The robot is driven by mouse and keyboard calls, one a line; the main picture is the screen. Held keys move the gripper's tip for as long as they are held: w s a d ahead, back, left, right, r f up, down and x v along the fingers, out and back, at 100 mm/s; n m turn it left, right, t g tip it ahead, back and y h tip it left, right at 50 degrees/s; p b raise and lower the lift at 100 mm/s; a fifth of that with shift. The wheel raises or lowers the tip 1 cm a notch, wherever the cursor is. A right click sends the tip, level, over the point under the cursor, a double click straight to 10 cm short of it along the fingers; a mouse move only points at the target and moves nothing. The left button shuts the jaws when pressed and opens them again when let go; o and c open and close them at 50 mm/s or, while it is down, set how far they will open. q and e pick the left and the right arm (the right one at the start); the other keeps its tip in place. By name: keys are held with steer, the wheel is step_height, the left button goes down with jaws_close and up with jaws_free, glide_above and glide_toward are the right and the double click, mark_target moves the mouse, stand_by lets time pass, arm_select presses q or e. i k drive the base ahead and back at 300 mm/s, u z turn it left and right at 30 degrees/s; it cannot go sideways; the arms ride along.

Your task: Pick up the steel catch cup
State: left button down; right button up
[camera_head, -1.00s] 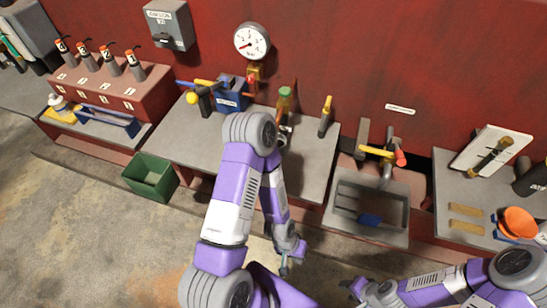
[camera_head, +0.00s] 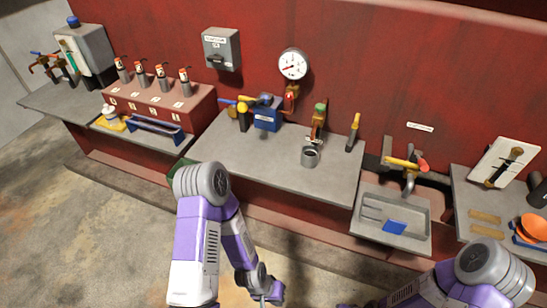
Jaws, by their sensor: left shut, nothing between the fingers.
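The steel catch cup (camera_head: 311,156) is a small grey metal cup standing upright on the middle grey bench top (camera_head: 250,165). It stands in front of a tap with a green top (camera_head: 319,119), near the wall. My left gripper (camera_head: 264,299) is low at the bottom edge of the view, shut and empty. It is in front of the bench and well apart from the cup. Only a sliver of what looks like my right gripper (camera_head: 345,305) shows at the bottom edge, so its jaws cannot be made out.
A yellow-handled tool (camera_head: 354,132) stands right of the cup. A blue box (camera_head: 266,116) stands to its left, and a pressure gauge (camera_head: 293,64) is above. A grey sink tray (camera_head: 392,214) lies farther right. Bare bench top lies left of the cup.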

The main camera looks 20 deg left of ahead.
mark_target(310, 153)
steer(key=u, duration=1.05)
steer(key=i, duration=0.35)
